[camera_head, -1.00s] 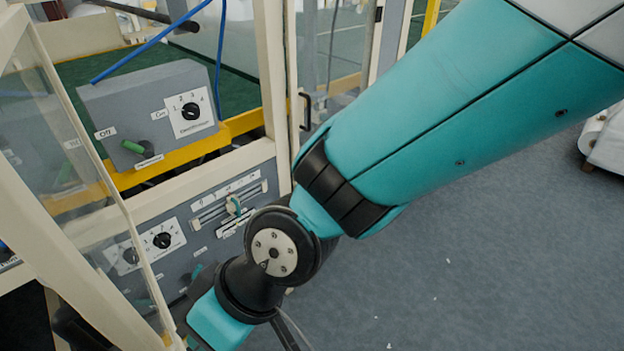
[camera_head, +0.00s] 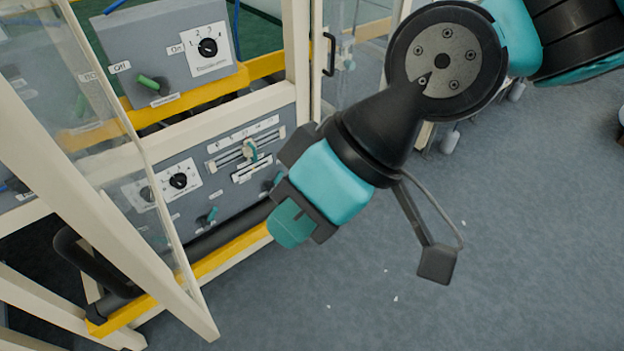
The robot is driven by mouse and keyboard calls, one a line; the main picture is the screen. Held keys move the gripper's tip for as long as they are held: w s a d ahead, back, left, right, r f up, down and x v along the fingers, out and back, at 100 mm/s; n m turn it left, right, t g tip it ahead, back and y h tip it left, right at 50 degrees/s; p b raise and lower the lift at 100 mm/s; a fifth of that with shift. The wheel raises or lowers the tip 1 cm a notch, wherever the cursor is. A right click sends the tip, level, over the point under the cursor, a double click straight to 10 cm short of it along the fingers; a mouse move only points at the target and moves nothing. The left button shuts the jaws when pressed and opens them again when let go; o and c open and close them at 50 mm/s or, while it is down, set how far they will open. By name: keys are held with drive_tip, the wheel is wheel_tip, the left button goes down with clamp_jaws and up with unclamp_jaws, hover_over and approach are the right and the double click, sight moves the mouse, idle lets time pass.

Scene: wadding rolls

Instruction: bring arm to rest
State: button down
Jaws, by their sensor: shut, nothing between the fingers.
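My arm, teal and black, comes in from the upper right and bends at a round black joint with a grey cap. My gripper (camera_head: 291,222) is at its end, left of the picture's middle, pointing down and left. It is shut, with nothing seen in it. It appears in front of the lower control panel (camera_head: 208,170); I cannot tell how far it is from the panel. A thin bracket with a dark block sticks out to the right of my wrist.
A grey control box (camera_head: 165,55) with a dial and a green switch stands on the cream-framed machine. A glass door (camera_head: 100,150) stands open at left. A yellow bar (camera_head: 225,256) runs low along the machine. The grey floor (camera_head: 500,280) at right is clear except for small scraps.

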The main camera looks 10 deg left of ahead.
drive_tip(key=w+d+m+t+h+b, duration=0.1)
drive_tip(key=d+m, duration=0.6)
drive_tip(key=d, duration=1.4)
drive_tip(key=shift+w+d+r+t+h+b, duration=0.25)
drive_tip(key=shift+w+d+t+h+b, duration=0.15)
drive_tip(key=shift+w+t+h, duration=0.5)
drive_tip(key=shift+w+a, duration=0.1)
